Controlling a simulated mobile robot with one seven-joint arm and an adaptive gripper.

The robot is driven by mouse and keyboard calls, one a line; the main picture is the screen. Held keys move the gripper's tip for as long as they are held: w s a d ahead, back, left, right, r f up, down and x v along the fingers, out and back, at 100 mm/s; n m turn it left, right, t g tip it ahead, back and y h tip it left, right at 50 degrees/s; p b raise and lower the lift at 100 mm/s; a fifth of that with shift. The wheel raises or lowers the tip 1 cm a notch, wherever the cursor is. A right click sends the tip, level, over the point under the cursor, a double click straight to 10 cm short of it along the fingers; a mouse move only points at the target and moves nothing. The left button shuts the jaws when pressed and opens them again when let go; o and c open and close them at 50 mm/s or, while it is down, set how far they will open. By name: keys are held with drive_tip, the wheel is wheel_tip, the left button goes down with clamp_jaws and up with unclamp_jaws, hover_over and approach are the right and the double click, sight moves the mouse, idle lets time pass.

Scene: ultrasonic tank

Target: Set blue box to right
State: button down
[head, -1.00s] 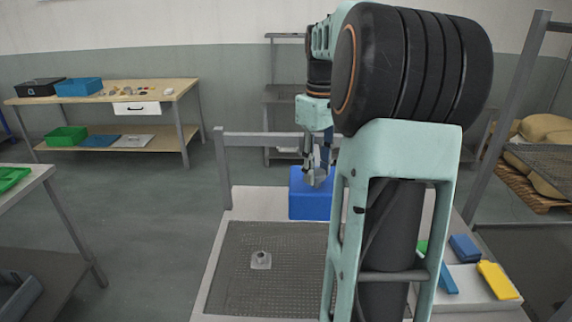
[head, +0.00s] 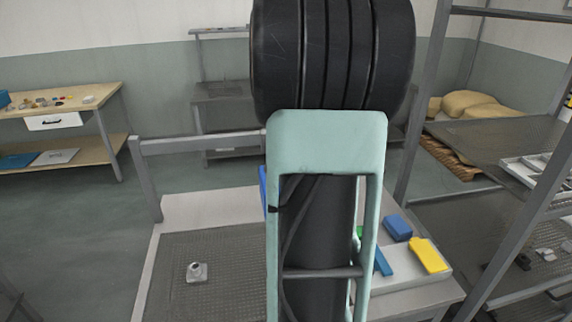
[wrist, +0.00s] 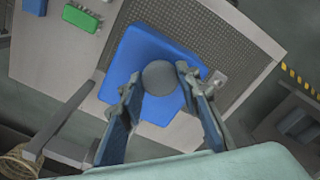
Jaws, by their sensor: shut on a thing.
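The large blue box (wrist: 142,50) fills the middle of the wrist view, with a round grey knob-like part on top. My gripper (wrist: 159,77) is shut on this grey part, with one finger on either side of it. In the head view only a thin sliver of the blue box (head: 262,188) shows; my own arm hides the rest and the gripper. I cannot tell whether the box rests on the table or is held just above it.
The table has a perforated grey plate (head: 225,255) with a small metal part (head: 196,272) on it. At its right lie a small blue block (head: 398,227), a yellow block (head: 430,256) and a narrow blue piece (head: 383,263). A metal shelf rack (head: 490,135) stands right.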

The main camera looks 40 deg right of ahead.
drive_tip(key=shift+s+d, duration=0.1)
drive_tip(key=shift+d, duration=0.1)
drive_tip(key=c, duration=1.4)
unclamp_jaws()
drive_tip(key=shift+d, duration=0.1)
drive_tip(key=shift+c, duration=0.2)
wheel_tip(320, 180, up, 12)
